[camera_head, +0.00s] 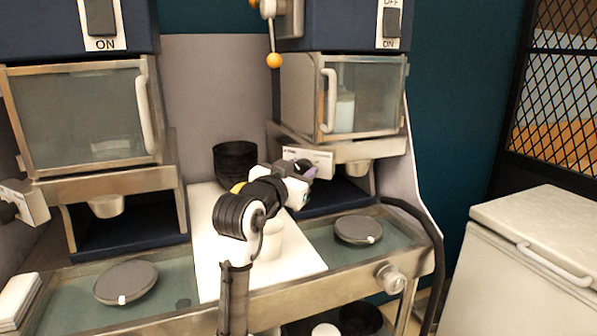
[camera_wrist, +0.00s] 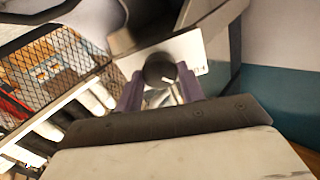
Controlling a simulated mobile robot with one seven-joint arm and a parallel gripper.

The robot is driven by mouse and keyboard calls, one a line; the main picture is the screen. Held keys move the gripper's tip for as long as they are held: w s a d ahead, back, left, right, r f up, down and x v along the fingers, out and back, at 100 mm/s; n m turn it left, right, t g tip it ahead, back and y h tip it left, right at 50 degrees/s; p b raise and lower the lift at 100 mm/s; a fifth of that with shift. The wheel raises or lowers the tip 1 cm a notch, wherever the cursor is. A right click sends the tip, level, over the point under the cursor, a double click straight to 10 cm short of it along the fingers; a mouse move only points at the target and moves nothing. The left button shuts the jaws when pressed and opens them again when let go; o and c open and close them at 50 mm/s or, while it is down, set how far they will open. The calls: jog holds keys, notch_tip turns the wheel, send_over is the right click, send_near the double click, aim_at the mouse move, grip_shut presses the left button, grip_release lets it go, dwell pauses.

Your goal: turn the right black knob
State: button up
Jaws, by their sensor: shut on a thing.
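The right black knob (camera_wrist: 159,69) is round with a white mark and sits on a white plate (camera_wrist: 188,50). In the head view that plate (camera_head: 318,157) is on the front of the right machine, and the knob is hidden by my gripper. My gripper (camera_head: 308,173) reaches the plate from the front. In the wrist view the purple fingers (camera_wrist: 160,88) are on either side of the knob, shut on it. Another black knob (camera_head: 8,212) is on the left machine at the left edge.
The right machine has a glass-fronted box with a white handle (camera_head: 329,100) above the plate. A lever with an orange ball (camera_head: 274,60) hangs above. A black container (camera_head: 235,163) stands behind my arm. A white chest (camera_head: 540,255) is at the right.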

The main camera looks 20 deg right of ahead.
jog(key=shift+m, duration=0.3)
jog(key=m+b, duration=0.2)
jog(key=m, duration=0.1)
jog(key=shift+f, duration=0.1)
jog(key=m+b, duration=0.2)
jog(key=m, duration=0.2)
jog(key=shift+m+y+b, duration=0.3)
jog(key=shift+m+b, duration=0.05)
jog(key=shift+m, duration=0.05)
jog(key=m+b, duration=0.1)
jog(key=m, duration=0.3)
jog(key=shift+s+d+b, duration=0.1)
jog(key=shift+b, duration=0.25)
jog(key=m+b, duration=0.1)
jog(key=m, duration=0.3)
jog(key=shift+m+y, duration=0.3)
jog(key=shift+m, duration=0.1)
jog(key=o, duration=1)
jog(key=shift+c, duration=0.2)
jog(key=shift+s, duration=0.1)
